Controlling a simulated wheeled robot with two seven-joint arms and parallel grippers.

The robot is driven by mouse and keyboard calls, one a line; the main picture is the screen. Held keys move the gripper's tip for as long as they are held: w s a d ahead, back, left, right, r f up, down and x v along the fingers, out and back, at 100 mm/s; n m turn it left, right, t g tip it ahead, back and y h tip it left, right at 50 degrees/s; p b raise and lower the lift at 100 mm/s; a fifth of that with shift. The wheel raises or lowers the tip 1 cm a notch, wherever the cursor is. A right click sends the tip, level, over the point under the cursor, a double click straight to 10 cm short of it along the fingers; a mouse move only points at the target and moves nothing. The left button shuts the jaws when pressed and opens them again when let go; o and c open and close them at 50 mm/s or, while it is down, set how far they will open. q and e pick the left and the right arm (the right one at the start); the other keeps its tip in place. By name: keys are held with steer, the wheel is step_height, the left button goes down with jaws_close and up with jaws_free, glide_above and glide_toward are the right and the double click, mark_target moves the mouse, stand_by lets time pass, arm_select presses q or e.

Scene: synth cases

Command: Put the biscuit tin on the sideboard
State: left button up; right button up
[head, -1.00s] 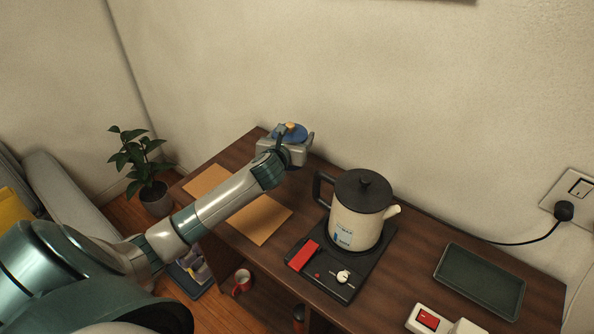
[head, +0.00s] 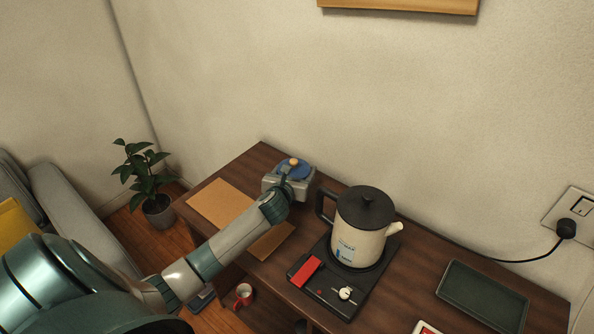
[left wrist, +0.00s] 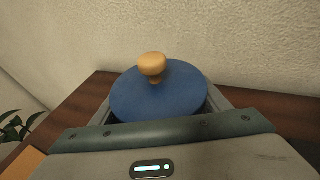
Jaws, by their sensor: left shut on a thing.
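The biscuit tin (head: 296,170) has a round blue lid with a pale wooden knob. In the left wrist view the lid (left wrist: 160,98) sits between the grey fingers, and the tin's body is hidden. My left gripper (head: 289,181) is shut on the tin and holds it upright over the back left part of the dark wooden sideboard (head: 415,275). The sideboard top also shows in the left wrist view (left wrist: 82,100). I cannot tell whether the tin touches the top. My right gripper is not in view.
A cream kettle (head: 358,238) with a black lid stands on a black hotplate (head: 327,293) right of the tin. Brown mats (head: 220,203) lie at the left, partly under my arm. A dark tray (head: 482,295) lies at the right. The wall is close behind.

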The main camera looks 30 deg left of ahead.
arm_select(q)
steer(key=shift+f, duration=0.2)
steer(key=shift+f, duration=0.15)
steer(key=o, duration=1.3)
steer(key=shift+o, duration=0.2)
steer(key=b+v, duration=0.1)
steer(key=v, duration=1.1)
steer(key=shift+b, duration=0.3)
